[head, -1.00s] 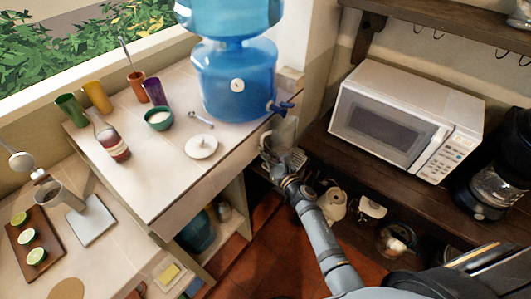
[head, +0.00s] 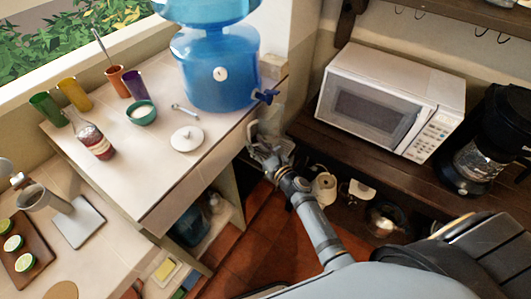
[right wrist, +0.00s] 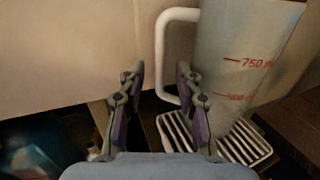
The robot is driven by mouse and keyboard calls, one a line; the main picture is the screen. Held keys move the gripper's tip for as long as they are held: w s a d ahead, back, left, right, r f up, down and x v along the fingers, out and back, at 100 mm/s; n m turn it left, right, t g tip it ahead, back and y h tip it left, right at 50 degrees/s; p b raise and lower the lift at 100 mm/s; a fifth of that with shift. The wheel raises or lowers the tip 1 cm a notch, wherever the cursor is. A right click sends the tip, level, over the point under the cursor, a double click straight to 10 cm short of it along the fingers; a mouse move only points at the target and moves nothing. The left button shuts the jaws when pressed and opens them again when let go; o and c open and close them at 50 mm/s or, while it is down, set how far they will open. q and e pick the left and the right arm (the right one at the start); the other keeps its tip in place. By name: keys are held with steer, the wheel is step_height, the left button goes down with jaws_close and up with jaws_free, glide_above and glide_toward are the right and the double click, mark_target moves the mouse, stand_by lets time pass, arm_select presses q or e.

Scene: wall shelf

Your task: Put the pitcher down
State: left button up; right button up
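The pitcher (right wrist: 240,50) is a translucent measuring jug with red marks and a white handle (right wrist: 163,62). In the right wrist view it appears to stand upright on a white slatted rack (right wrist: 245,148). In the head view the pitcher (head: 268,128) shows faintly below the blue dispenser's tap. My right gripper (right wrist: 158,75) is open, with its fingers apart and the handle seen between the fingertips; no finger clearly touches it. In the head view my right gripper (head: 270,152) is low beside the pitcher. My left gripper is not in view.
A blue water dispenser (head: 215,70) with a tap (head: 265,96) stands on the tiled counter (head: 150,190). A white lid (head: 187,139), green bowl (head: 141,113), bottle (head: 95,140) and cups are on it. A microwave (head: 385,100) and coffee maker (head: 490,145) stand at right.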

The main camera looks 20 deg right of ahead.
steer(key=b+v, duration=0.3)
steer(key=v, duration=0.7)
